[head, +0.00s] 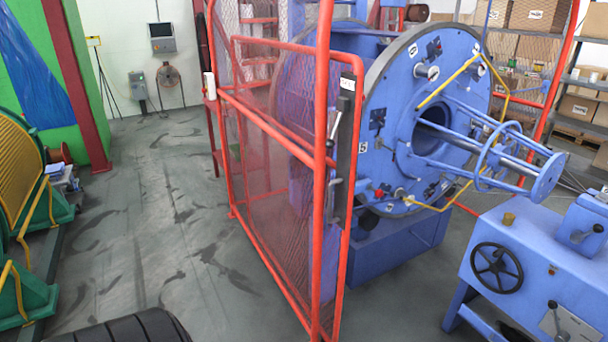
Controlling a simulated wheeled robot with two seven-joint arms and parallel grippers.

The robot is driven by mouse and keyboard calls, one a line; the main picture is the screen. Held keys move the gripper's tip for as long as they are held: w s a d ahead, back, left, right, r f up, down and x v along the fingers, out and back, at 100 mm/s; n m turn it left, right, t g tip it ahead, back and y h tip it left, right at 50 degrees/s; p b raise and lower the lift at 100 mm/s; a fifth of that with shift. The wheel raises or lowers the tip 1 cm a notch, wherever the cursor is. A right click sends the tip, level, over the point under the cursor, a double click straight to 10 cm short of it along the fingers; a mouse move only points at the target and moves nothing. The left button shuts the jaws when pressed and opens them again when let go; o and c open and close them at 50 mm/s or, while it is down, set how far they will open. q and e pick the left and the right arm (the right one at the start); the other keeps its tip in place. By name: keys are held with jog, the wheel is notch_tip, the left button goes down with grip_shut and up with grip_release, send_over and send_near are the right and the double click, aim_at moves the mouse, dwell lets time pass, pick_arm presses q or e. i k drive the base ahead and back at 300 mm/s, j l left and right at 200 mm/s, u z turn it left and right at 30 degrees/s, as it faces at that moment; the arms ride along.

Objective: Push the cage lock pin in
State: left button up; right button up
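The blue strander cage (412,110) stands right of centre with its round end plate facing right. The plate carries numbered labels, small fittings and a central opening. A small red knob (379,193) shows at the lower left of the plate, and a light round fitting (427,72) near the top. I cannot tell for sure which part is the cage lock pin, or how deep it sits. A red-framed mesh gate (290,190) stands in front of the machine and hides its left part. Neither of my grippers is in view.
A blue machine stand with a black handwheel (497,270) is at the lower right. Shelves with boxes (538,14) stand behind. A yellow reel (18,165) in green stands is at the left. The grey floor (150,220) between reel and gate is mostly clear.

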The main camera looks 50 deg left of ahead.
aim_at(379, 193)
jog(key=u, duration=1.3)
